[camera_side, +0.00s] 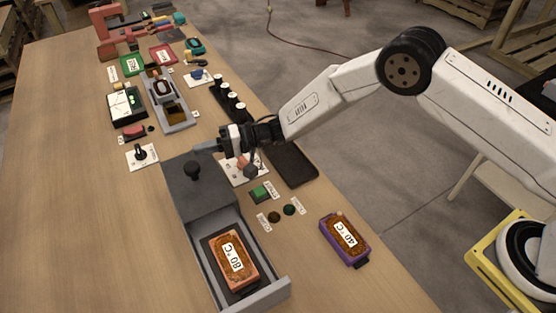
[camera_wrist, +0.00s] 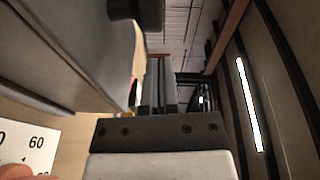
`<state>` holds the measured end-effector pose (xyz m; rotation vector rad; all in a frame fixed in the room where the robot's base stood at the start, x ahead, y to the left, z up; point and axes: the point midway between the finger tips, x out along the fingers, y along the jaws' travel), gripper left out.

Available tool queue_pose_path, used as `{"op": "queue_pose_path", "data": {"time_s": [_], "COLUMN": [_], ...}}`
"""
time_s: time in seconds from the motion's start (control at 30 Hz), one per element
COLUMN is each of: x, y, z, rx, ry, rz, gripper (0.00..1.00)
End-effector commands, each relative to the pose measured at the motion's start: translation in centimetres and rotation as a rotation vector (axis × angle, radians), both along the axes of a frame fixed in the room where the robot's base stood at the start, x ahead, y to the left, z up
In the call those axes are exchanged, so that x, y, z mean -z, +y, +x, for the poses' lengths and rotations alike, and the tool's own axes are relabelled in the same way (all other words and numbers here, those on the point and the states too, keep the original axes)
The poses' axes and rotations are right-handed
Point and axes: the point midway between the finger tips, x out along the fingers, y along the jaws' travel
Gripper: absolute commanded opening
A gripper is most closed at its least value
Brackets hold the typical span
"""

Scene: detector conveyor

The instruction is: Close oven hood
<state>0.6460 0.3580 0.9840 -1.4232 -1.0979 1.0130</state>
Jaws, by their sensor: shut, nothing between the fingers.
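The grey oven hood (camera_side: 198,200) with its black knob (camera_side: 192,171) sits over the far half of the oven. The near half of the oven tray (camera_side: 204,270) is uncovered, and an orange-pink container labelled 80 °C (camera_side: 233,258) lies in it. My gripper (camera_side: 203,147) is shut and empty at the hood's far edge, behind the knob. In the wrist view the shut fingers (camera_wrist: 158,85) point away from the camera, with the hood (camera_wrist: 50,50) on the left and the dark knob (camera_wrist: 138,9) above. I cannot tell whether the fingers touch the hood.
A white dial card (camera_side: 238,171) lies beside the hood, under my gripper. A green block (camera_side: 260,193) and a purple container labelled 40 °C (camera_side: 345,238) are to the right. A black tray (camera_side: 291,163) is by the table edge. The table left of the oven is clear.

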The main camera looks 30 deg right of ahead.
Motion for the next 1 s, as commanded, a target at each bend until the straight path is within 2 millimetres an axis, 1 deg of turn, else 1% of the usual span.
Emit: {"op": "queue_pose_path", "data": {"time_s": [0.2,0.77,0.87,1.0], "x": [0.1,0.1,0.1,0.1], "y": [0.6,0.7,0.7,0.7], "z": [-1.2,-1.5,-1.8,-2.6], "rx": [0.0,0.001,0.0,-0.001], "ry": [-0.001,-0.001,0.0,0.0], "rz": [0.001,0.001,0.001,0.001], "gripper": [0.0,0.0,0.0,0.0]}}
